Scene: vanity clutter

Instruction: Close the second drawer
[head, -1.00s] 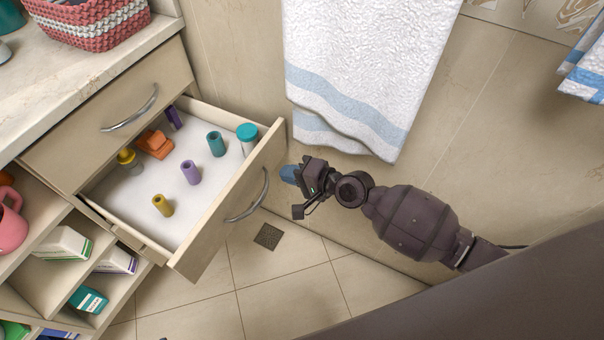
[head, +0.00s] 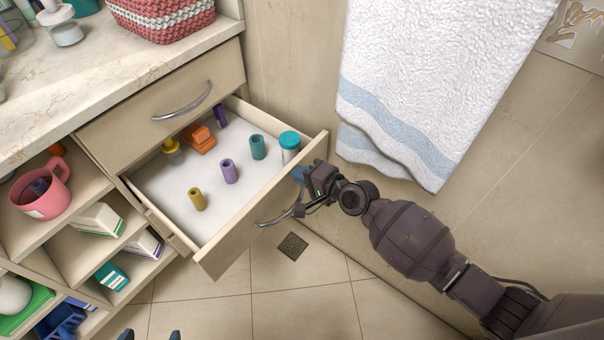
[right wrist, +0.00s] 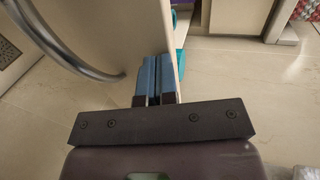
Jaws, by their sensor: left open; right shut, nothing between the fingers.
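The second drawer (head: 262,200) is pulled open below a shut top drawer (head: 130,130). Its curved metal handle (head: 280,212) is on the front panel. My right gripper (head: 300,175) is shut and empty, with blue fingertips at the outer face of the drawer front near its right end. In the right wrist view, the fingers (right wrist: 157,78) lie against or very near the panel (right wrist: 105,40), right of the handle (right wrist: 60,45); contact is not certain. My left gripper (head: 151,335) is open at the bottom edge, only its fingertips showing, apart from the drawer.
The drawer holds several small items, including a teal-capped jar (head: 290,146) and an orange object (head: 199,139). Open shelves (head: 85,250) with a pink mug (head: 42,192) stand left. A towel (head: 440,70) hangs right. The tiled floor (head: 290,290) before the drawer is clear.

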